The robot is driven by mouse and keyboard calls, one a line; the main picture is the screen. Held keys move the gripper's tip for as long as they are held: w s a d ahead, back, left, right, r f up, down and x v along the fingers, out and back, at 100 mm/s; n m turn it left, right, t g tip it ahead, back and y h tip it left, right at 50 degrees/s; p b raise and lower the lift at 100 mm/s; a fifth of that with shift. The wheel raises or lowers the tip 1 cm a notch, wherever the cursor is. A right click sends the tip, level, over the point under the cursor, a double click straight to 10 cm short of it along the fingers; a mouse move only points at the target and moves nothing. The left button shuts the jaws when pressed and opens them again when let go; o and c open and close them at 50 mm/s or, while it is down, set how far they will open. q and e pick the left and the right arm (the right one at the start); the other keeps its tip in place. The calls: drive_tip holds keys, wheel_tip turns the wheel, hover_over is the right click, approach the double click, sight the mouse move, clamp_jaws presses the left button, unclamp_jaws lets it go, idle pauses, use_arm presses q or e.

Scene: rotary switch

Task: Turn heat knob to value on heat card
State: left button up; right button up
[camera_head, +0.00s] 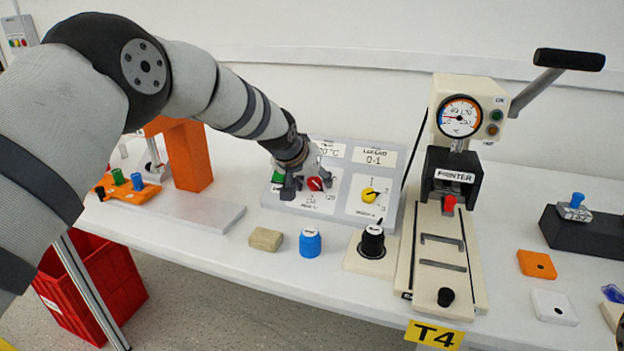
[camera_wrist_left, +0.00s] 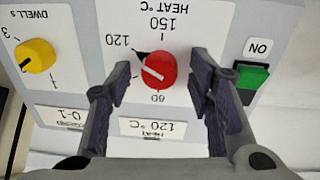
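The red heat knob (camera_head: 315,184) is on the grey control panel (camera_head: 345,205). In the left wrist view, upside down, the heat knob (camera_wrist_left: 160,70) has a black pointer tip at its upper left, toward the 120 mark. The heat card (camera_wrist_left: 153,129) reads 120 °C; in the head view the card (camera_head: 331,149) is partly hidden by my arm. My left gripper (camera_head: 305,184) is at the panel. In the wrist view its fingers (camera_wrist_left: 160,83) are open on either side of the knob, with a visible gap each side.
A yellow dwell knob (camera_head: 369,194) and a green ON button (camera_wrist_left: 252,77) flank the heat knob. The cream press (camera_head: 440,250) is at right.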

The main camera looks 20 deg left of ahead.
use_arm(q)
drive_tip(key=shift+r, duration=0.1)
drive_tip(key=v, duration=1.2)
